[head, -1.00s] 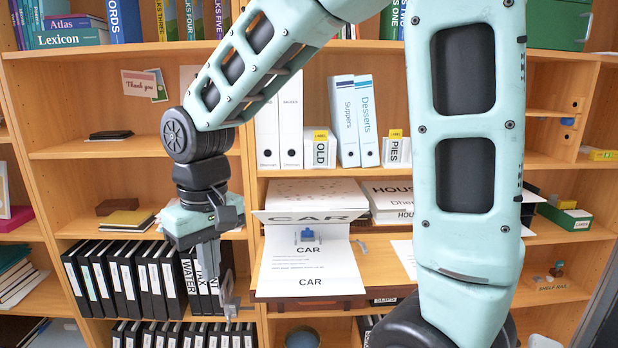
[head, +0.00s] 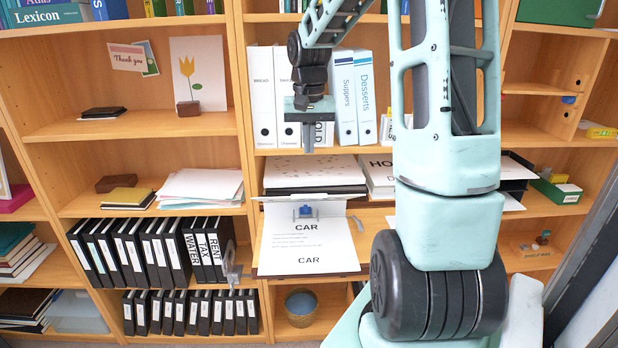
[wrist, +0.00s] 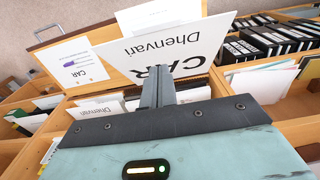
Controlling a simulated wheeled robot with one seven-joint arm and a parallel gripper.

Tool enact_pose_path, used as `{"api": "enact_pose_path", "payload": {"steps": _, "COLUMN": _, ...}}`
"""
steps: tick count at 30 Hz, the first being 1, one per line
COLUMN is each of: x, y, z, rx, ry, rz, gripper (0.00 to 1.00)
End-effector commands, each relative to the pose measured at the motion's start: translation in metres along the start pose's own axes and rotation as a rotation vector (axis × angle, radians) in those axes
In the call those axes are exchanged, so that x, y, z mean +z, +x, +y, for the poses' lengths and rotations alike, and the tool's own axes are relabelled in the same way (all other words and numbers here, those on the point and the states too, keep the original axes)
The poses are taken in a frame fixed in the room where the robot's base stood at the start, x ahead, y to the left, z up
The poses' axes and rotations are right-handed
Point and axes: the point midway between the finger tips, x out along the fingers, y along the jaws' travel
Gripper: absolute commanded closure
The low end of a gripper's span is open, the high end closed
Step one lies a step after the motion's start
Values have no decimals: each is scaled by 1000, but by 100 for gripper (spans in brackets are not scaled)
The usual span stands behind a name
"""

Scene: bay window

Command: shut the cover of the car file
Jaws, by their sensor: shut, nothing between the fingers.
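The car file (head: 320,232) lies open on a brown board that juts out from the shelf. In the wrist view a tilted white panel lettered CAR and Dhenvari (wrist: 195,38), upside down, appears to be that cover. My gripper (head: 308,150) is shut and empty, pointing down above and behind the file. Its fingers (wrist: 157,75) overlap the panel's near edge; I cannot tell if they touch it.
A flat white-topped box (head: 314,170) lies behind the file. White binders (head: 346,97) stand on the shelf above. Black binders (head: 130,250) fill the lower left, and a grey bracket-like piece (head: 232,268) sticks out there. A blue-lined bin (head: 301,305) stands below.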

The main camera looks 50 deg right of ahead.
Motion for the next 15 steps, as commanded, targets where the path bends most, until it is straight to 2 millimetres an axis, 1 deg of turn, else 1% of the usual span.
{"api": "enact_pose_path", "payload": {"steps": 3, "x": 1, "y": 25, "z": 0, "rx": 0, "ry": -2, "rz": -7, "gripper": 100}}
{"api": "enact_pose_path", "payload": {"steps": 9, "x": 2, "y": 64, "z": 0, "rx": -1, "ry": -3, "rz": -5, "gripper": 100}}
{"api": "enact_pose_path", "payload": {"steps": 12, "x": 13, "y": 75, "z": 0, "rx": -1, "ry": -3, "rz": -4, "gripper": 100}}
{"api": "enact_pose_path", "payload": {"steps": 15, "x": 19, "y": 84, "z": 0, "rx": 0, "ry": -3, "rz": -3, "gripper": 100}}
